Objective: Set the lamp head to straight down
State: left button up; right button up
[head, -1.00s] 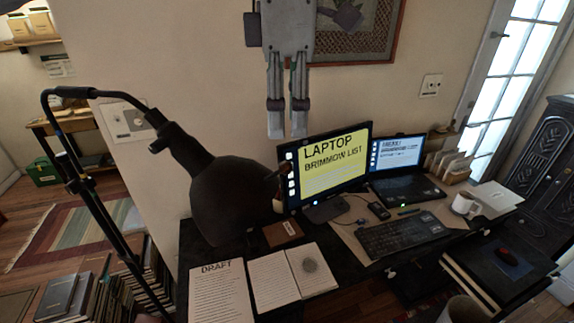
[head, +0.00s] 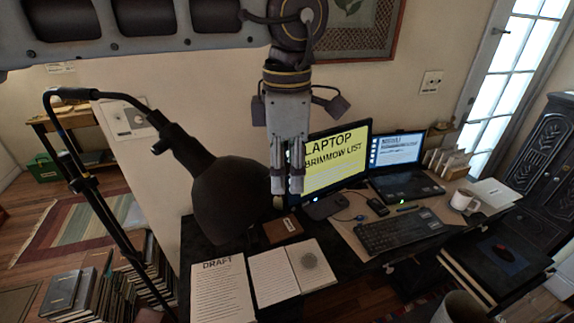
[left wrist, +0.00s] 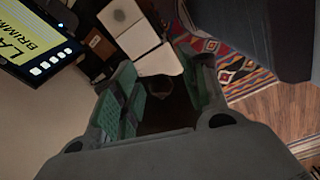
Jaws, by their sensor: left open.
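The black desk lamp's head (head: 230,200) hangs from its arm over the left of the desk in the head view. It is tilted, its wide end toward the lower right. The lamp's stand (head: 105,215) rises at the left. My left gripper (head: 287,186) points down beside the right rim of the lamp head, open with a narrow gap. I cannot tell whether it touches the rim. In the left wrist view my open fingers (left wrist: 166,72) frame a dark shape that looks like the lamp head (left wrist: 162,88). My right gripper is not in view.
The monitor (head: 340,160) stands close behind and right of my left gripper. A laptop (head: 402,180), keyboard (head: 392,233) and mug (head: 465,202) are farther right. An open notebook (head: 290,270) and a draft sheet (head: 222,290) lie below the lamp head.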

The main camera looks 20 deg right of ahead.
pick_arm(q)
jog(key=shift+c, duration=0.3)
grip_shut()
jog(key=shift+f, duration=0.2)
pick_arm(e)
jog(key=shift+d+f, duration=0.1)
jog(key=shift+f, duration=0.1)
